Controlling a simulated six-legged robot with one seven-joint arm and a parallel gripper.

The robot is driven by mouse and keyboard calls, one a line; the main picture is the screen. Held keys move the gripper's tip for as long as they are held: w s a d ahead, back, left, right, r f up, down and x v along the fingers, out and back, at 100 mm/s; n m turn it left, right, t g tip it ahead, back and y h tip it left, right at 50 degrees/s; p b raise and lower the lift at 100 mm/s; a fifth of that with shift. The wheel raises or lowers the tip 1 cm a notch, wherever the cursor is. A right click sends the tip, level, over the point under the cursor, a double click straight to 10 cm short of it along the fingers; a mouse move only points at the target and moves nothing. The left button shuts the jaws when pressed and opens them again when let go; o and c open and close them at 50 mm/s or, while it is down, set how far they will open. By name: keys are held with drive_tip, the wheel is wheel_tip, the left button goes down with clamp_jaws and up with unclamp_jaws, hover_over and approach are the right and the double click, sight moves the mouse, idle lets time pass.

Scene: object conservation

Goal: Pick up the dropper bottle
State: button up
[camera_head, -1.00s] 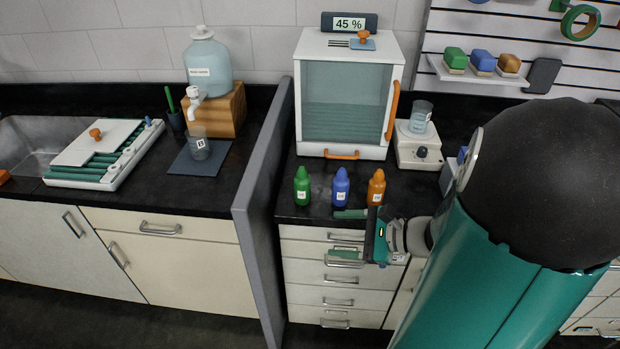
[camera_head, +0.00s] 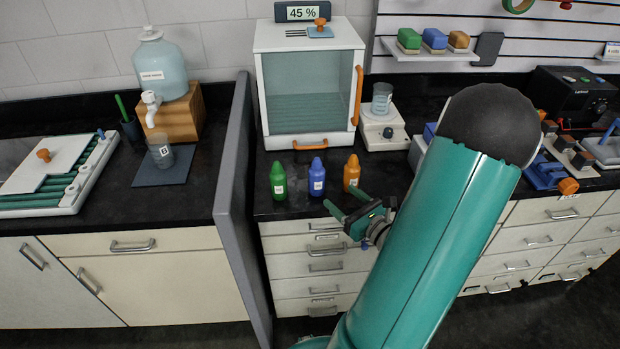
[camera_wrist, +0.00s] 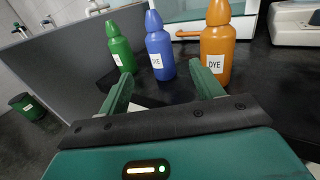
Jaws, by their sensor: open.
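Three dropper bottles stand upright in a row near the counter's front edge: a green bottle (camera_head: 278,181), a blue bottle (camera_head: 317,177) and an orange bottle (camera_head: 351,173). In the wrist view the green bottle (camera_wrist: 120,48), the blue bottle (camera_wrist: 159,48) and the orange bottle (camera_wrist: 216,48) stand beyond the fingers, with "DYE" readable on the blue and orange labels. My gripper (camera_head: 338,211) is open and empty at the counter's front edge, just short of the bottles. In the wrist view the blue bottle shows between my fingertips (camera_wrist: 162,82), not touching them.
A glass-fronted cabinet (camera_head: 310,93) with an orange handle stands behind the bottles. A small white device (camera_head: 383,134) bearing a beaker (camera_head: 381,98) is to its right. A grey partition (camera_head: 234,165) rises on the left. Drawers (camera_head: 312,265) lie below the counter.

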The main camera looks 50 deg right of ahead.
sight(322, 180)
drive_tip(key=w, duration=0.3)
drive_tip(key=w+d, duration=0.1)
drive_tip(key=w, duration=0.1)
drive_tip(key=shift+w, duration=0.25)
drive_tip(key=w, duration=0.5)
drive_tip(key=shift+w+d, duration=0.25)
drive_tip(key=shift+w, duration=0.15)
drive_tip(key=shift+r, duration=0.1)
drive_tip(key=shift+c, duration=0.5)
drive_tip(key=c, duration=0.7)
